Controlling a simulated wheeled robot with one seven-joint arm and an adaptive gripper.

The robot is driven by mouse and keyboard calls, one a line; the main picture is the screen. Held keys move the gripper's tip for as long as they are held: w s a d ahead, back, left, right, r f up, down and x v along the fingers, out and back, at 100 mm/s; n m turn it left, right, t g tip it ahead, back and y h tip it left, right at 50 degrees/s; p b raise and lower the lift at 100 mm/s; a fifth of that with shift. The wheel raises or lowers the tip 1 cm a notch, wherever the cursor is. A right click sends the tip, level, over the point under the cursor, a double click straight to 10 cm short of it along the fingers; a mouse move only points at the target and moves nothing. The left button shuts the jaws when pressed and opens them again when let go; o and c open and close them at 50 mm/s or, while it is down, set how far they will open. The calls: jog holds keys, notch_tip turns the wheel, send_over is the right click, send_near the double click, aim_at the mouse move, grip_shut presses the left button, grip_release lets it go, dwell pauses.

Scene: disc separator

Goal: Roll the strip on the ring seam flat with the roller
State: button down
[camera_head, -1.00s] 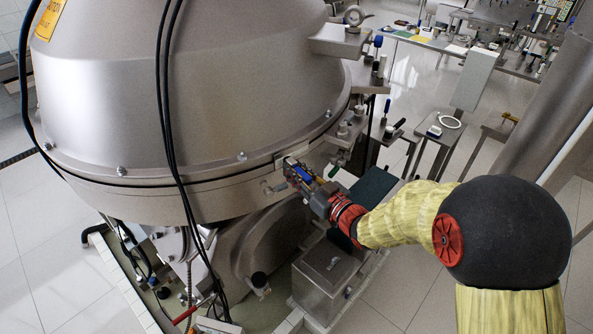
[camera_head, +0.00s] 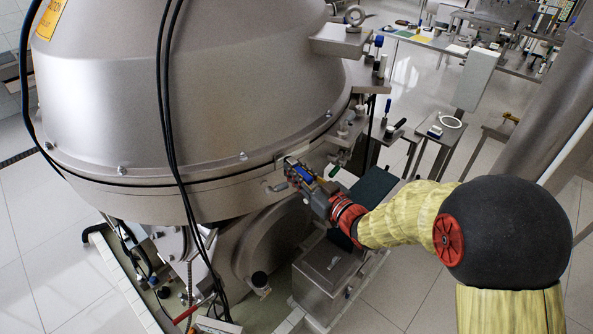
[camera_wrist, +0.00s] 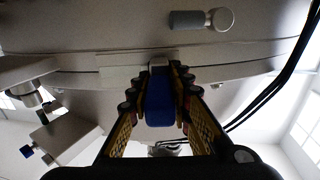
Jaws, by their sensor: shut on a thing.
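My gripper (camera_head: 292,167) is at the ring seam on the front right of the large steel machine (camera_head: 200,90). It is shut on the roller, whose blue handle (camera_wrist: 159,105) stands between the fingers in the wrist view. A pale flat strip (camera_wrist: 115,68) lies along the seam, seen left of the roller head in the wrist view. I cannot tell how flat the strip is under the roller.
A metal fitting with a round knob (camera_wrist: 218,19) sticks out of the ring near the roller. Black cables (camera_head: 172,120) hang down the machine's front. A steel box (camera_head: 327,268) stands below my arm. Small tables (camera_head: 440,133) stand to the right.

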aim_at(302, 150)
jog(key=shift+w+a+b, duration=0.35)
jog(key=shift+w+a, duration=0.05)
jog(key=shift+w, duration=0.05)
dwell(0.3)
jog(key=shift+w+d+b, duration=0.45)
jog(key=shift+w+d, duration=1.9)
jog(key=shift+d, duration=0.25)
jog(key=shift+s+a+r+b, duration=0.1)
jog(key=shift+s+a+b, duration=0.9)
jog(key=shift+s+a, duration=1.5)
jog(key=shift+w+a, duration=0.1)
jog(key=shift+w, duration=0.05)
